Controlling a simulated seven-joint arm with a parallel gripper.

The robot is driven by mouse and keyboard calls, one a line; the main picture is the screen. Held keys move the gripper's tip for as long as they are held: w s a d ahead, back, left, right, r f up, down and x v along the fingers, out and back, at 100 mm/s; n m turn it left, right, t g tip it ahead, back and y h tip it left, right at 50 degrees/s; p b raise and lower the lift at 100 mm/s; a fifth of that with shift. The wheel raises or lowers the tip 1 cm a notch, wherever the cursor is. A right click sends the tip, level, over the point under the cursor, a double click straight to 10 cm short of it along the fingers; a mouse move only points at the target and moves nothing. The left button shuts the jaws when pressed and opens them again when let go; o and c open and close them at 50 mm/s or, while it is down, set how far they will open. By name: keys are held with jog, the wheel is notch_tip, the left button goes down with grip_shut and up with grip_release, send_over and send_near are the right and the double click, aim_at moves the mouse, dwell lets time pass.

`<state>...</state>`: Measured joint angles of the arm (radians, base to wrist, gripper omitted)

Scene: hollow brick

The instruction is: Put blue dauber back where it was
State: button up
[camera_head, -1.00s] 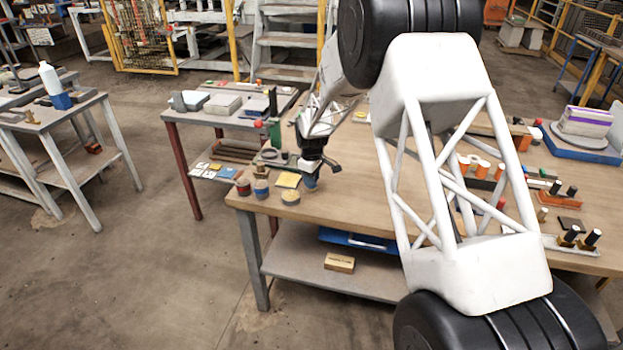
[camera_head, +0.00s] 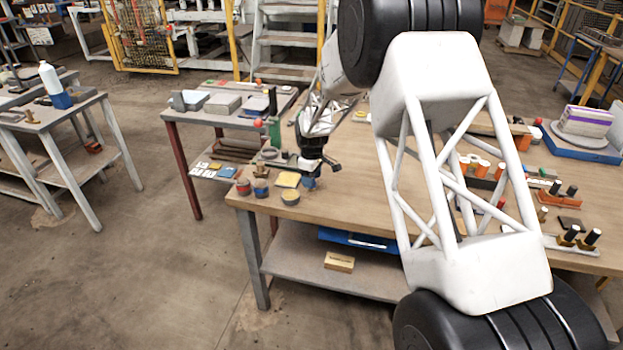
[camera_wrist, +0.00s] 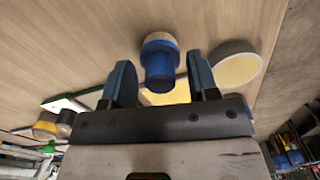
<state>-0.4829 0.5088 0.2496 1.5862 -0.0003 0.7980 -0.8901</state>
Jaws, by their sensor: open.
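The blue dauber (camera_wrist: 159,65) is in the wrist view, a blue cylinder with a pale band around its wider far end. It lies between the two fingers of my gripper (camera_wrist: 161,78), with a visible gap on each side. My gripper is open. In the head view my gripper (camera_head: 311,171) is over the near left part of the wooden table, and the blue dauber (camera_head: 309,184) shows just below it, at the tabletop. The fingers and wrist partly hide it there.
On the table (camera_head: 350,190), a yellow pad (camera_head: 288,180), a round yellow-topped tin (camera_head: 290,198), a red-banded pot (camera_head: 243,187) and a blue-banded pot (camera_head: 261,188) stand close to the left of the dauber. The tin (camera_wrist: 237,68) is right beside a finger. Bare wood lies right of my gripper.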

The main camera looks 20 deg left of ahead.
notch_tip(320, 180, up, 12)
dwell(0.6)
dwell(0.8)
jog(key=s+d+r+m, duration=0.2)
jog(key=s+d+r, duration=0.4)
jog(key=d, duration=0.3)
jog(key=s+d+r+m+t, duration=0.1)
jog(key=s+d+r+m, duration=0.2)
jog(key=s+d+r, duration=0.5)
jog(key=s+d+r+m, duration=0.2)
jog(key=s+d+r, duration=0.25)
jog(key=d, duration=0.45)
jog(key=s+d+m, duration=0.3)
jog(key=s+d, duration=0.2)
jog(key=s, duration=0.6)
jog(key=s+d+f+m+t, duration=0.1)
jog(key=s+d+m, duration=0.2)
jog(key=s+d, duration=0.3)
jog(key=s+d+m, duration=0.3)
jog(key=s+d, duration=0.2)
jog(key=s, duration=1.1)
jog(key=shift+d+f+t, duration=0.3)
jog(key=shift+d+f, duration=0.1)
